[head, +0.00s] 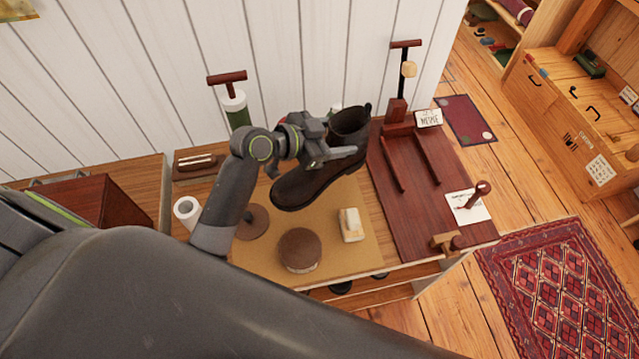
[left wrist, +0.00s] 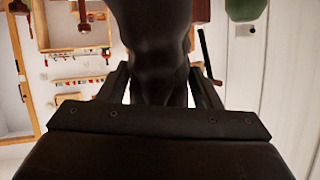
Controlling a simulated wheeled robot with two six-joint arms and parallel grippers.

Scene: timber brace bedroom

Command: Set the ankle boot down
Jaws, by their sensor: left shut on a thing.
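The dark brown ankle boot (head: 322,178) is in the middle of the head view, its toe toward the lower left and its open top toward the upper right. My left gripper (head: 340,153) is shut on the boot near its ankle. The boot covers part of the tan mat (head: 343,257) on the bench; whether its sole touches the mat I cannot tell. In the left wrist view the dark boot (left wrist: 155,45) fills the space between the fingers (left wrist: 160,85). My right gripper is not in view.
On the mat are a round brown tin (head: 299,250), a cream block (head: 351,225) and a brown disc (head: 253,222). A dark red wooden board (head: 405,210) with two rails and a post stands to the right. A white roll (head: 186,208) is at left.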

